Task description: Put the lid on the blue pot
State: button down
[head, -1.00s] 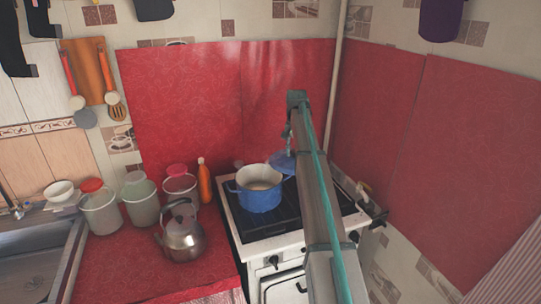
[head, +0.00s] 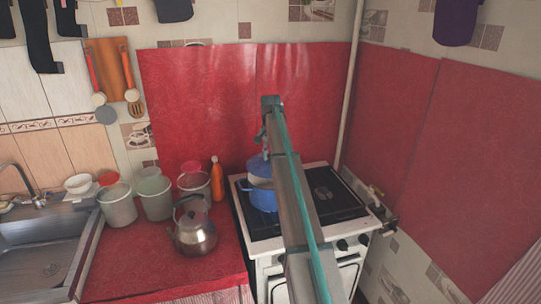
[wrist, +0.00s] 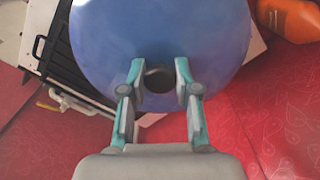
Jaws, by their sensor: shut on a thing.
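The blue pot (head: 262,199) stands on the left side of the stove, partly hidden by my arm. The blue lid (head: 259,166) is over the pot, with a pale strip of the pot's inside showing below it. In the wrist view the lid (wrist: 160,30) fills the top middle and hides the pot. My gripper (wrist: 160,76) is shut on the lid's dark knob (wrist: 158,82), a finger on each side. In the head view my arm largely hides the gripper.
The white stove (head: 345,228) has a free black top right of my arm. A metal kettle (head: 194,236), an orange bottle (head: 217,182) and several pale buckets (head: 118,208) stand on the red counter at left. Red panels (head: 200,100) back the stove.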

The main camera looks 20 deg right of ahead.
aim_at(270, 161)
jog(key=shift+f+b, duration=0.6)
jog(key=shift+f, duration=1.6)
jog(key=shift+f, duration=0.3)
dwell(0.8)
jog(key=shift+c, duration=1.4)
grip_release()
jog(key=shift+r+p, duration=0.1)
jog(key=shift+p, duration=0.2)
jog(key=shift+r+p, duration=1.85)
jog(key=shift+r, duration=2.1)
